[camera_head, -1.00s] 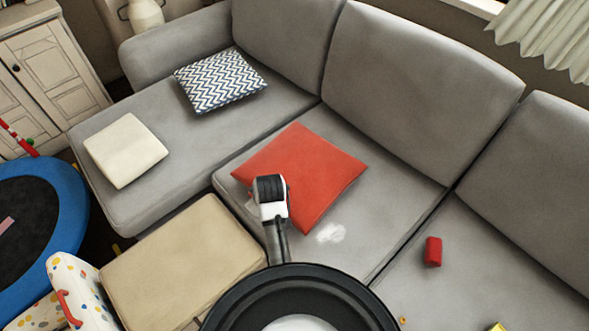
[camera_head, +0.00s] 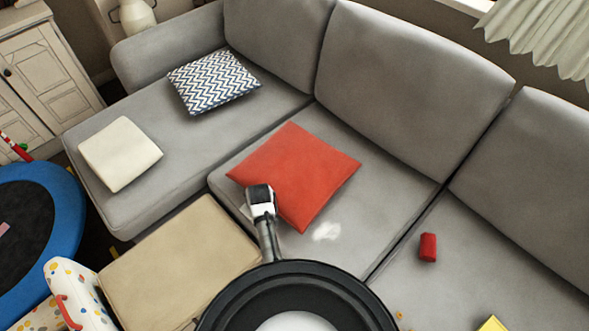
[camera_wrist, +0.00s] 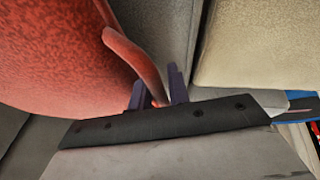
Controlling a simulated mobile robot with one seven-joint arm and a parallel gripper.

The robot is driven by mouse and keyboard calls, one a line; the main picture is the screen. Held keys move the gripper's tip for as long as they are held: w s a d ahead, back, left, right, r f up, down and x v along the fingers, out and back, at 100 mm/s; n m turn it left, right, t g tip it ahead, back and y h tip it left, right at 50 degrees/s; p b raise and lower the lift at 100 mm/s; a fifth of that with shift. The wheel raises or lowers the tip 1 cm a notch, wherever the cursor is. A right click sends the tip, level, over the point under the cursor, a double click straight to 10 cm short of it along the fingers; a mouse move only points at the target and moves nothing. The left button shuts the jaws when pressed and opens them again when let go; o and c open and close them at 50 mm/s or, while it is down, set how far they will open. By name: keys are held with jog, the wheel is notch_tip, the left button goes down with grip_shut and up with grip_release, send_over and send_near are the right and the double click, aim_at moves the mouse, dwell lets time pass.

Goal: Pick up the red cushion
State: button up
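The red cushion (camera_head: 298,170) lies on the middle seat of the grey sofa. It also fills the left of the wrist view (camera_wrist: 60,60). My gripper (camera_head: 260,190) is at the cushion's near edge in the head view, and my arm hides part of that edge. In the wrist view a red corner of the cushion stands up between the two dark fingers of my gripper (camera_wrist: 157,90). The fingers are close together with the red fabric between them. The fingertips are too small to make out in the head view.
A beige ottoman (camera_head: 180,262) stands close in front of the seat. A patterned pillow (camera_head: 213,82) and a cream pillow (camera_head: 120,153) lie on the left seat. A small red cylinder (camera_head: 428,247) is on the right seat. A blue-rimmed trampoline (camera_head: 68,215) is at far left.

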jog(key=shift+w+f, duration=0.1)
jog(key=shift+f, duration=0.1)
grip_shut()
jog(key=shift+r, duration=0.2)
notch_tip(320, 180, up, 20)
jog(key=b, duration=0.1)
dwell(0.6)
